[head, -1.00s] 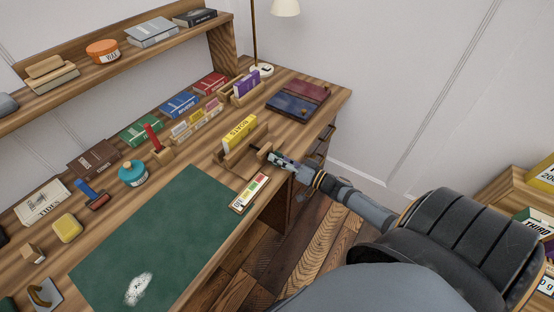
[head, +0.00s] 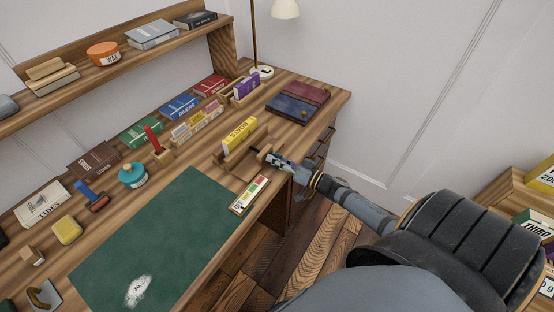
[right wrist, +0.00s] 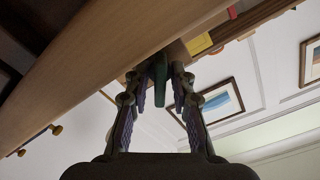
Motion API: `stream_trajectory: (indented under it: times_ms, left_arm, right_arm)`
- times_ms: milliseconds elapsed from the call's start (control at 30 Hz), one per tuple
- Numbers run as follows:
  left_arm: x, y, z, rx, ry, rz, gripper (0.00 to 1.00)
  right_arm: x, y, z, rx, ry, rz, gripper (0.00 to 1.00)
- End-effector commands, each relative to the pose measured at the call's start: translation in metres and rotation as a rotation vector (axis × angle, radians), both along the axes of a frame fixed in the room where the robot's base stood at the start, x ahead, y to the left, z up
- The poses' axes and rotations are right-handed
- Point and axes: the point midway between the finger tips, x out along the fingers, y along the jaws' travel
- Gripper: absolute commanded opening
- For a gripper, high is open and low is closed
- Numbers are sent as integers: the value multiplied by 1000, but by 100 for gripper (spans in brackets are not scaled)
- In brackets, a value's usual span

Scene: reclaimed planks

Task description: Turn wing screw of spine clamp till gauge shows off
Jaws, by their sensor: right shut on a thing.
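The wooden spine clamp (head: 232,160) stands near the desk's front edge with a yellow book (head: 240,136) upright in it. My right gripper (head: 272,160) reaches in from the right to the clamp's near end. In the right wrist view its fingers (right wrist: 160,85) are shut on a dark green upright piece (right wrist: 159,72), which looks like the wing screw. In the head view the gripper hides the screw. The gauge (head: 249,194), a pale strip with green, yellow and red fields, lies in front of the clamp. Its reading is too small to tell. My left gripper is out of view.
A green mat (head: 150,245) covers the desk left of the gauge. Red and blue books (head: 297,102) lie behind the gripper to the right. Card holders (head: 197,125) and a purple book (head: 246,86) stand behind the clamp.

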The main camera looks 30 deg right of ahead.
Motion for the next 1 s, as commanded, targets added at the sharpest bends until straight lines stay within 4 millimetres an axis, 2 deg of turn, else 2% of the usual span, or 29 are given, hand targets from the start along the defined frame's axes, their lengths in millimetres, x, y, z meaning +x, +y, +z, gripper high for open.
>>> stream_trajectory:
  times_ms: [267,1000]
  left_arm:
    - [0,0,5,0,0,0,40]
    - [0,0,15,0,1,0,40]
  right_arm:
    - [0,0,1,-167,-68,0,0]
    - [-1,3,1,-814,-335,0,0]
